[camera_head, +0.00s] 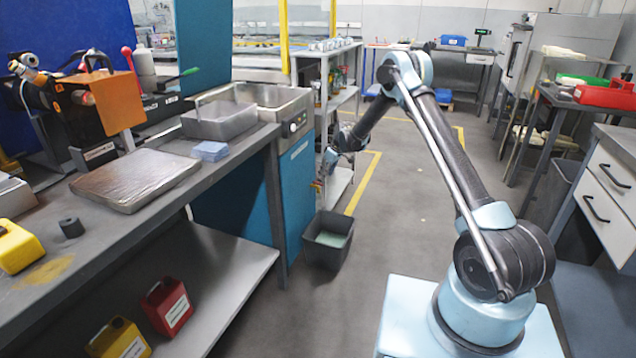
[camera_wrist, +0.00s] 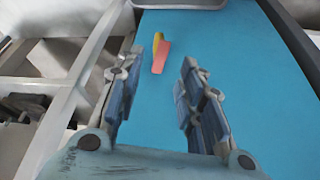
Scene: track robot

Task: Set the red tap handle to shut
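The red tap handle (camera_wrist: 160,59) shows in the wrist view as a small flat lever against a blue cabinet panel (camera_wrist: 230,70). It stands nearly upright in the picture, leaning slightly, with a yellow piece (camera_wrist: 157,40) at its upper end. My gripper (camera_wrist: 161,72) is open, its two fingers spread wide. The handle appears between and beyond the fingertips, apart from both. In the head view my gripper (camera_head: 325,168) hangs beside the end of the blue cabinet (camera_head: 296,195). There the handle is too small and too covered to make out clearly.
A dark bin (camera_head: 327,242) stands on the floor below my gripper. The sink unit (camera_head: 262,100) tops the blue cabinet, and a grey shelf rack (camera_head: 335,80) stands behind. A workbench (camera_head: 235,165) is at left. The aisle floor (camera_head: 400,190) is clear.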

